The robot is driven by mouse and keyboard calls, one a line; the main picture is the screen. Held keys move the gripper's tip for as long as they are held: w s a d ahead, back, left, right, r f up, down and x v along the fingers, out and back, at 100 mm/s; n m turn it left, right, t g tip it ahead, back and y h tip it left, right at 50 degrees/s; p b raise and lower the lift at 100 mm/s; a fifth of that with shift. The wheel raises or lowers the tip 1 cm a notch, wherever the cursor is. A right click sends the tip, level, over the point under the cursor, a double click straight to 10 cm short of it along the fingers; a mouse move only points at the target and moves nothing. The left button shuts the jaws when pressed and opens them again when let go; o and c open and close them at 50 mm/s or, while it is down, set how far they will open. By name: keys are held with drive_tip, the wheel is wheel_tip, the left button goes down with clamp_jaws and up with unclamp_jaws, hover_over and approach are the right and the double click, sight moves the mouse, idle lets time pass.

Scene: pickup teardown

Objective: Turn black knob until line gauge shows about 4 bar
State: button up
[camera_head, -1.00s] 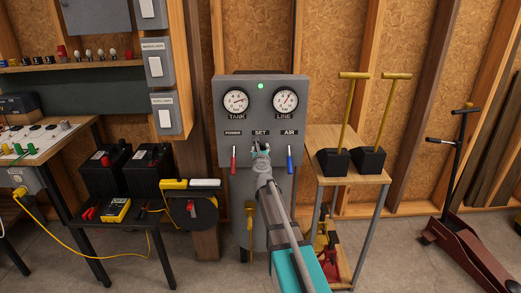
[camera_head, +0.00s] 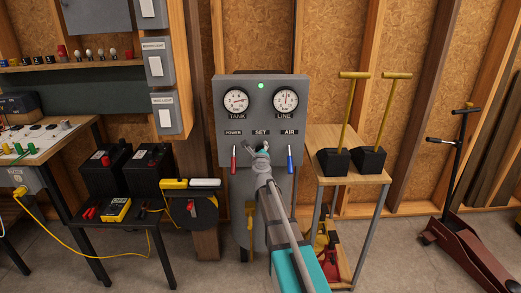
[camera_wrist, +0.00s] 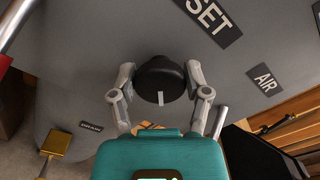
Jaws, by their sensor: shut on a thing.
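The black knob (camera_wrist: 159,72) sits under the SET label on the grey panel (camera_head: 261,101). In the wrist view my gripper (camera_wrist: 160,84) is shut on the knob, with one finger on each side of it. A pale mark shows on the knob's face, toward the bottom of the wrist view. In the head view my gripper (camera_head: 262,147) covers the knob. The LINE gauge (camera_head: 285,99) is at the panel's upper right, its needle pointing about straight up. Its numbers are too small to read. The TANK gauge (camera_head: 236,101) is at the upper left.
A red lever (camera_head: 233,158) under POWER and a blue lever (camera_head: 289,158) under AIR flank the knob. A green lamp (camera_head: 261,86) is lit between the gauges. A small table (camera_head: 327,181) with two black yellow-handled boxes stands to the right; black batteries (camera_head: 105,173) stand left.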

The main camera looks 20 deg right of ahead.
drive_tip(key=n, duration=0.5)
drive_tip(key=shift+w, duration=0.1)
idle(0.3)
drive_tip(key=o, duration=1.1)
drive_tip(key=shift+f, duration=0.1)
drive_tip(key=shift+o, duration=0.2)
drive_tip(key=shift+a, duration=0.1)
drive_tip(key=v, duration=1.2)
drive_tip(key=shift+n, duration=0.3)
